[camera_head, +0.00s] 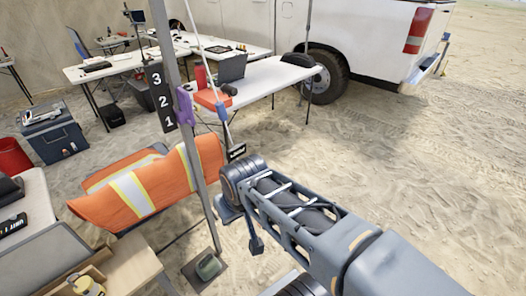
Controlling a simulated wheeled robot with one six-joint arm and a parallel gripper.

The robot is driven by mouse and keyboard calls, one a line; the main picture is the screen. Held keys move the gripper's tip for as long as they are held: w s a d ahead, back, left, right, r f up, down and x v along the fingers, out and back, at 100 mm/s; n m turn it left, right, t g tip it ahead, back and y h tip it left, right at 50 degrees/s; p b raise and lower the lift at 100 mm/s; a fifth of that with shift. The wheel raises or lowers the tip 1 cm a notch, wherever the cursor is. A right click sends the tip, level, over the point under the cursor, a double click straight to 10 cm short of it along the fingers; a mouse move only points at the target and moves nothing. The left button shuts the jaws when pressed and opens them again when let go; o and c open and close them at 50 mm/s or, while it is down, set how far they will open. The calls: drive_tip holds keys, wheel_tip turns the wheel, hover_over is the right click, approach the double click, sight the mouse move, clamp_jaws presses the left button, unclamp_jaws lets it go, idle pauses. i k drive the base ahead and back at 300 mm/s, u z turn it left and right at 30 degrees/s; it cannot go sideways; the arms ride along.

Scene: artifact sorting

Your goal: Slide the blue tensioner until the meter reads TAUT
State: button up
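A small blue piece, which looks like the tensioner (222,112), sits on a thin slanting line right of the grey pole. A small black plate, perhaps the meter (236,152), is at the line's lower end; its lettering is too small to read. My gripper (241,226) is below the plate and right of the pole. Its two finger parts look spread apart, with nothing seen between them. It is apart from the blue piece.
The grey pole (197,160) carries a black 3-2-1 board (160,97) and a purple clamp (185,107). A white table (270,75) stands behind the line. Open sand lies to the right.

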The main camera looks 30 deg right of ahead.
sight(221, 110)
drive_tip(key=k, duration=1.3)
drive_tip(key=z, duration=0.05)
drive_tip(key=i, duration=0.55)
drive_tip(key=z, duration=0.9)
drive_tip(key=i, duration=0.85)
drive_tip(key=u, duration=0.9)
drive_tip(key=i, duration=0.6)
drive_tip(key=u, duration=0.7)
